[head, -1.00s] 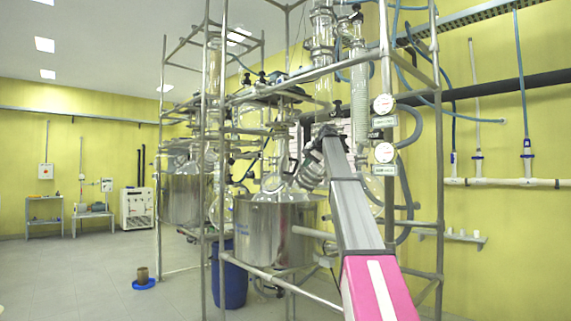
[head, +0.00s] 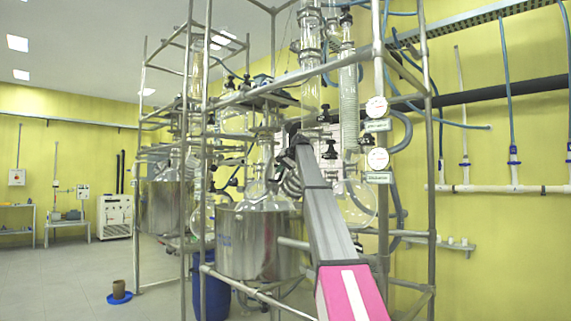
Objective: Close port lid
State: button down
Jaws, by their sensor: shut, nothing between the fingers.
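The glass reactor (head: 262,192) shows as a round clear vessel top above a large steel pot (head: 252,240) inside the pipe frame. The port lid cannot be made out among the glass, clamps and fittings. My arm reaches up from the lower right, and its far end bends down just right of the vessel top. My gripper (head: 290,186) is there, small and partly hidden by the arm. It appears shut and empty. Whether it touches the vessel or a lid cannot be told.
Steel frame posts (head: 382,150) stand on both sides of my arm. Glass columns (head: 311,70) and a round flask (head: 357,203) are close on its upper and right sides. A blue drum (head: 212,290) stands below.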

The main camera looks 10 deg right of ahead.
aim_at(267, 173)
jog(key=shift+w+a+r, duration=0.1)
jog(key=shift+w+a, duration=0.2)
jog(key=shift+a, duration=0.35)
jog(key=shift+w+a, duration=0.3)
jog(key=shift+a, duration=0.3)
jog(key=shift+w+a+r, duration=0.1)
jog(key=shift+w+a, duration=0.2)
jog(key=shift+a, duration=0.35)
jog(key=shift+a, duration=0.2)
